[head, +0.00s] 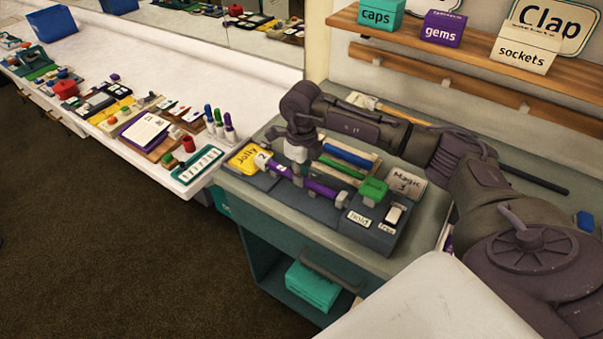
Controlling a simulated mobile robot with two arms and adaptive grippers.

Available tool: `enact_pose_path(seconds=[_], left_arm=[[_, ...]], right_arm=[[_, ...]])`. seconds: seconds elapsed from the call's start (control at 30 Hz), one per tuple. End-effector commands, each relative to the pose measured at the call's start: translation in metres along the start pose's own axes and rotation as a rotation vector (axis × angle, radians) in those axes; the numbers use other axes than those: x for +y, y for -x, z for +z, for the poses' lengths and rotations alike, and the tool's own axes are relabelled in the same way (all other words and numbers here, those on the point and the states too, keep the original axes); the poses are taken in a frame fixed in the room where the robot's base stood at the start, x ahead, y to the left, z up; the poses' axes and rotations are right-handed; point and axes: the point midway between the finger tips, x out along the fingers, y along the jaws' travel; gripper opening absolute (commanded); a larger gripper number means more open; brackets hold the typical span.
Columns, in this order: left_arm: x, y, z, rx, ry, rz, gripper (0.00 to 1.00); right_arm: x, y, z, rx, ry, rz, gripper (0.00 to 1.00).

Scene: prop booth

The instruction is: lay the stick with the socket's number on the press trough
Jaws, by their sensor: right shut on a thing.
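My right gripper (298,174) points down over the counter and is shut on a purple stick (321,188). The stick has a white tag reading 2 (262,160) at its left end and a pale cap (342,197) at its right end. It lies along the grey-blue press (325,209); I cannot tell whether it rests in the trough or is just above it. A blue stick (347,154) and a green stick (342,170) lie on a rack behind. The socket's own number is not clear to me. My left gripper is not in view.
A green block (374,189), a "hold" label (359,219) and a white switch (394,215) are at the press's right end. A yellow "Jolly" card (243,157) is at left, a "Magic" sign (406,183) at right. A shelf holds the "sockets" box (524,53). Small items crowd the white counter.

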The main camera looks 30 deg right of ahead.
Motion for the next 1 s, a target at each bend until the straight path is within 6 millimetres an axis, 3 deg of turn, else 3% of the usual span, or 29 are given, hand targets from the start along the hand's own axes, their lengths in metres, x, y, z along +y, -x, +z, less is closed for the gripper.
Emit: enact_pose_path(seconds=[0.87, 0.9, 1.0], left_arm=[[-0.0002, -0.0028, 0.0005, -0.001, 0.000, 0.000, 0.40], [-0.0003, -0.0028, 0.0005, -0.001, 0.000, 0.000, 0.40], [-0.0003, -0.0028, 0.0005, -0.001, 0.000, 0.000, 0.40]], right_arm=[[-0.0001, -0.0012, 0.0001, -0.001, 0.000, 0.000, 0.00], [-0.0001, -0.0012, 0.0000, 0.000, 0.000, 0.000, 0.23], [-0.0001, -0.0013, 0.0000, 0.000, 0.000, 0.000, 0.39]])
